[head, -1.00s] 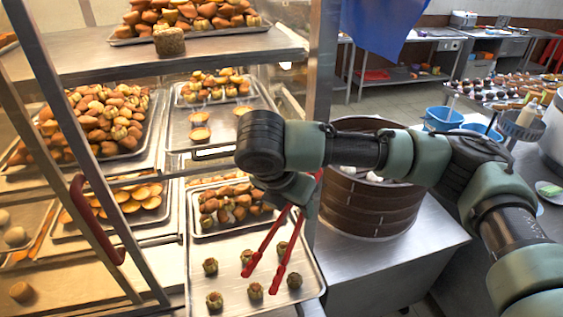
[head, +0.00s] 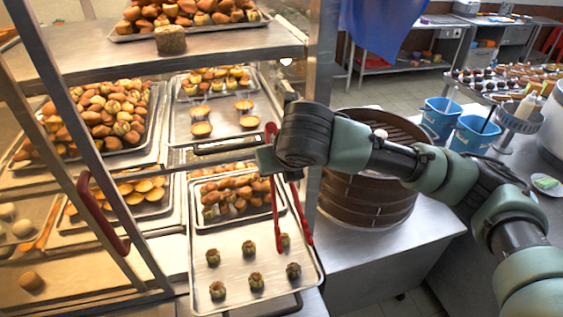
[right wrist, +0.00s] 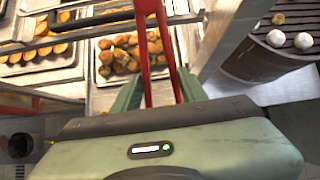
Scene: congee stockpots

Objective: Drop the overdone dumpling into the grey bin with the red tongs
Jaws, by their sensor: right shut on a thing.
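My right gripper (right wrist: 160,92) is shut on the red tongs (head: 277,205), which also show in the right wrist view (right wrist: 149,50). In the head view the tongs hang nearly upright over the front tray (head: 232,267), their tips apart. One dumpling (head: 285,240) appears between the tips; I cannot tell whether they touch it. Several small dumplings stand in two rows on this tray. The front right one (head: 293,271) looks darker than the others, likely the overdone one. My left gripper is not in view.
A metal shelf rack with a red-handled glass door (head: 101,215) surrounds the trays. The shelf (head: 165,58) is above and a post (head: 320,110) beside the tongs. A dark round steamer (head: 365,198) stands at right. Blue tubs (head: 440,118) are behind it.

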